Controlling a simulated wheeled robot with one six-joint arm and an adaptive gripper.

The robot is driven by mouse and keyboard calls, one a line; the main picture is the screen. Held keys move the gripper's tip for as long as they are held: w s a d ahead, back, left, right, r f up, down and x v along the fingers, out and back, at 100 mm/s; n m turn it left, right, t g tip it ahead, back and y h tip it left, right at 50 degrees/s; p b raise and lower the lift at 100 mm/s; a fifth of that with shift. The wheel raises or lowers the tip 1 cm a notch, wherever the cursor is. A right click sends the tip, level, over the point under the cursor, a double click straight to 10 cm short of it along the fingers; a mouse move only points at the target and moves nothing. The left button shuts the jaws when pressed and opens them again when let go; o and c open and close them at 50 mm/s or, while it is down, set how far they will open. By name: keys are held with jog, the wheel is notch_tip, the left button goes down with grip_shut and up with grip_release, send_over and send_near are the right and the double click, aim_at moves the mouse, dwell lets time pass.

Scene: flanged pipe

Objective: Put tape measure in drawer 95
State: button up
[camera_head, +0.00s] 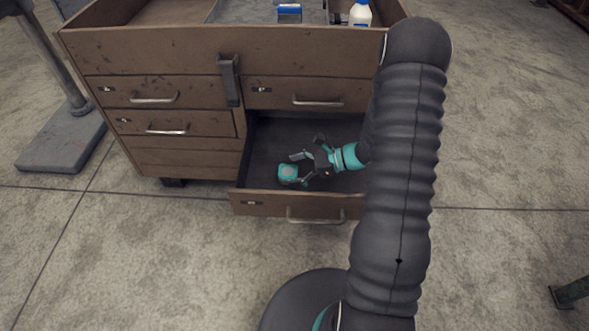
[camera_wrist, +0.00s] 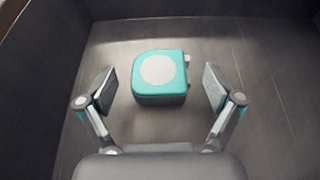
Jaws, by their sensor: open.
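The tape measure (camera_head: 288,173) is a small teal case with a round pale disc on top. It lies inside the open drawer (camera_head: 262,199), towards its left front. My gripper (camera_head: 299,168) reaches down into the drawer from the right, next to the tape measure. In the wrist view the tape measure (camera_wrist: 160,78) rests on the dark drawer floor. My gripper's two fingers (camera_wrist: 160,90) are spread on either side of it, with a gap on both sides, and do not touch it. The number on the drawer's label is too small to read.
The wooden cabinet (camera_head: 190,52) has closed drawers at left and above. A post on a grey base (camera_head: 62,142) stands at left. Drawer walls surround my gripper.

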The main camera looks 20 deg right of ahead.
jog(key=v, duration=1.2)
dwell(1.0)
